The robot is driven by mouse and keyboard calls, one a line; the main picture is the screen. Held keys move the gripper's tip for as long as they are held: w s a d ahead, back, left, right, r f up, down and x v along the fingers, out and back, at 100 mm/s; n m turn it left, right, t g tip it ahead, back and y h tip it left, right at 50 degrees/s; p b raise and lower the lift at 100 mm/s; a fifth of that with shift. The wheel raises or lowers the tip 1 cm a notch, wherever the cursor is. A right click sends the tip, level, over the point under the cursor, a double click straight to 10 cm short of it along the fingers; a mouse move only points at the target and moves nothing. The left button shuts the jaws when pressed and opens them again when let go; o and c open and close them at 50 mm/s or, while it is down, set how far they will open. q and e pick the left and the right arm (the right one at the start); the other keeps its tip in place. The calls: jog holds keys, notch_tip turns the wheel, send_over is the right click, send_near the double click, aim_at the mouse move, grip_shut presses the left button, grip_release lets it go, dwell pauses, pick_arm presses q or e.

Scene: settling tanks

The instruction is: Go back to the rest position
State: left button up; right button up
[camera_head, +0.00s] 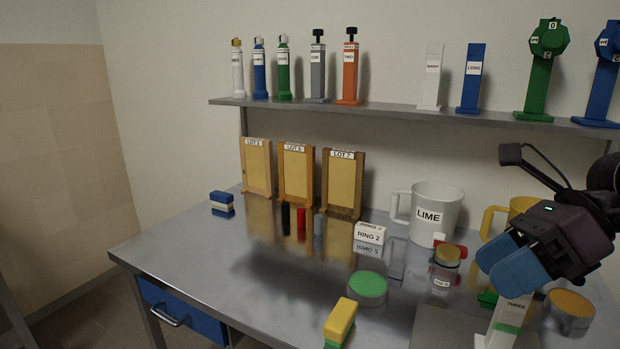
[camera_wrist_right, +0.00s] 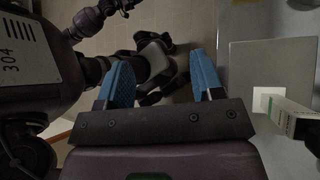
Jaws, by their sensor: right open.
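My right gripper (camera_head: 500,266) is raised over the right side of the metal workbench (camera_head: 235,262). Its two blue fingers are apart. In the right wrist view the gripper (camera_wrist_right: 161,75) has nothing between its fingers, and my own body and the floor show behind them. The post also shows at the right of the wrist view (camera_wrist_right: 292,118). My left gripper is in neither view.
A white LIME mug (camera_head: 432,215), a yellow mug (camera_head: 517,206), a jar (camera_head: 444,268), an orange-topped dish (camera_head: 571,309) and a green-topped dish (camera_head: 367,287) stand near the right arm. A shelf (camera_head: 390,108) runs above. The bench's left front is clear.

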jog(key=w+a+m+t+y, duration=0.1)
jog(key=a+m+t+y, duration=0.35)
jog(key=m+y, duration=0.35)
jog(key=w+d+f+m+t+h, duration=0.2)
jog(key=d+f+m+t+h, duration=0.45)
jog(key=m, duration=0.65)
jog(key=w+d+f+m+t+h, duration=0.2)
jog(key=d+f+m+t+h, duration=0.25)
jog(key=m+t+h, duration=0.7)
jog(key=s+d+f+m+g+h, duration=0.1)
jog(key=s+f+m+g+h, duration=0.1)
jog(key=s+f+m+g, duration=0.4)
jog(key=s+d+f+m+g+h, duration=0.1)
jog(key=f+m+g, duration=0.4)
jog(key=f, duration=0.4)
jog(key=s+a+f+m+g+y, duration=0.1)
jog(key=s+a+f+m+g, duration=0.15)
jog(key=s+f+g, duration=0.45)
jog(key=s+a+f+m+g+y, duration=0.1)
jog(key=s+a+f+g, duration=0.3)
jog(key=s, duration=0.6)
jog(key=w+d+f+t, duration=0.1)
jog(key=w+f+t, duration=0.7)
jog(key=f+t, duration=0.1)
jog(key=shift+f+y, duration=0.4)
jog(key=shift+f, duration=0.05)
